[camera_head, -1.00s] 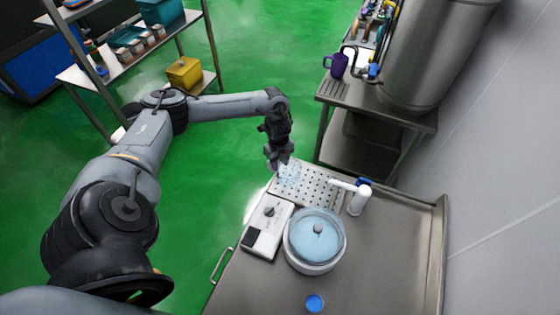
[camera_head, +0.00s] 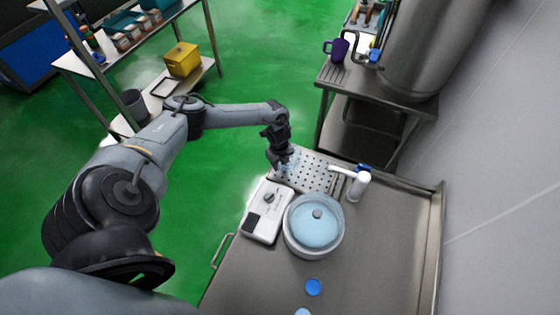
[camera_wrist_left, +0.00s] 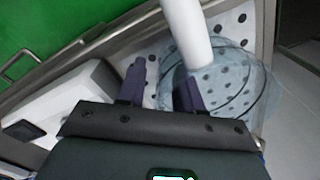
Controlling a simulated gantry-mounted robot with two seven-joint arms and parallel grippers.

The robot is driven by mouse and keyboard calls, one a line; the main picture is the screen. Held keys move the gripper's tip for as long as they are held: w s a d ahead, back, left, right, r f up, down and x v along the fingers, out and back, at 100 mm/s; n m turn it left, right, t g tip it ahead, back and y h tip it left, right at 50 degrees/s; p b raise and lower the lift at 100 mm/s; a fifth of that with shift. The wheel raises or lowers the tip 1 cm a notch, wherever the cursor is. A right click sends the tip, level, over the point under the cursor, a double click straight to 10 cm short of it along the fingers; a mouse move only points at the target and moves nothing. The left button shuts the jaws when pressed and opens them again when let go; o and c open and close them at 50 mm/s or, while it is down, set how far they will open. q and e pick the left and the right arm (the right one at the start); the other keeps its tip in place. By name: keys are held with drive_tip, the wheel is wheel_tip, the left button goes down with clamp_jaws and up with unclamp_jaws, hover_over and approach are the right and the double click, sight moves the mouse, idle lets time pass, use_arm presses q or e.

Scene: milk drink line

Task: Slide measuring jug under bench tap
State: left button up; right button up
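The clear measuring jug (camera_head: 291,164) stands on the perforated drip tray (camera_head: 322,179), close by my left gripper and partly hidden by it in the head view. In the left wrist view the clear jug (camera_wrist_left: 235,82) shows at the right finger. My left gripper (camera_head: 280,161) has its two dark fingers apart in the left wrist view (camera_wrist_left: 160,82); I see nothing clamped between them.
A white box with a dial (camera_head: 264,212) sits left of a lidded round pot (camera_head: 314,225). A blue disc (camera_head: 313,287) lies on the bench (camera_head: 375,255). A side table holds a purple mug (camera_head: 337,49) and a large steel tank (camera_head: 425,50).

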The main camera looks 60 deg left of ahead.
use_arm(q)
clamp_jaws()
use_arm(e)
drive_tip(key=shift+a, duration=0.1)
idle(0.4)
